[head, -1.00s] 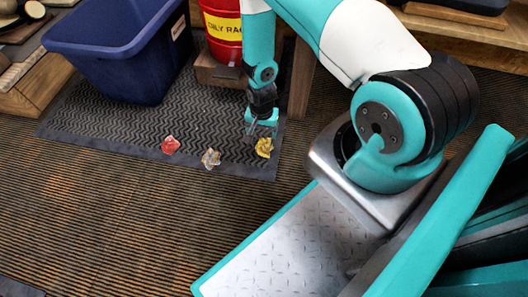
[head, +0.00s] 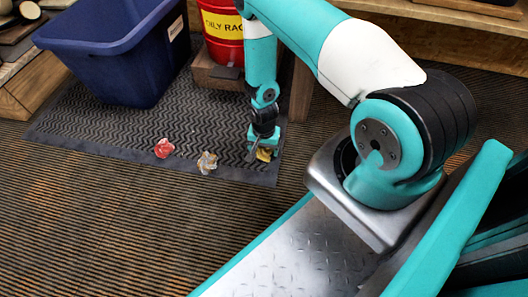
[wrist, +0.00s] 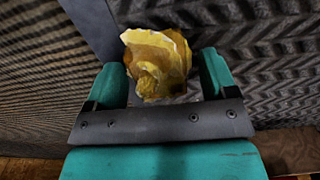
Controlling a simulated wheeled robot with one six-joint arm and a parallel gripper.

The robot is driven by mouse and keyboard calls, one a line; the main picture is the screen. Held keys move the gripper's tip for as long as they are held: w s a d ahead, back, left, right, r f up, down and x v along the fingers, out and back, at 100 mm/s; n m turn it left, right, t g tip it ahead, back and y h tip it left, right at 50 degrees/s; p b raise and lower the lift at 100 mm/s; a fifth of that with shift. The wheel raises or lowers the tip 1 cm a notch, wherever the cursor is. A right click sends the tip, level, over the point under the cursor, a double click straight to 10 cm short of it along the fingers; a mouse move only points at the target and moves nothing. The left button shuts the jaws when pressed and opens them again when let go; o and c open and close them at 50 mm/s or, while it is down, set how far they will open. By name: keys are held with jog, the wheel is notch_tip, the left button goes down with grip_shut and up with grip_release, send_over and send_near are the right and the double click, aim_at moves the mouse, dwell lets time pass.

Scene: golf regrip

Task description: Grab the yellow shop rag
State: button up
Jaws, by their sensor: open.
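The yellow shop rag (wrist: 155,62) is a crumpled bundle on the edge of the dark floor mat. In the wrist view it lies between and slightly beyond the two teal fingers of my gripper (wrist: 163,80), which are open on either side of it. In the head view the rag (head: 264,155) shows just below my gripper (head: 262,147), which partly hides it. I cannot tell whether the fingers touch it.
A red rag (head: 164,148) and a grey-beige rag (head: 207,162) lie to the left on the mat (head: 110,128). A blue bin (head: 110,60) stands at the back left. A red can with a yellow label (head: 222,30) stands on a wooden block (head: 214,76) behind my gripper.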

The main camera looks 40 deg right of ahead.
jog(key=c, duration=1)
jog(key=shift+r, duration=0.2)
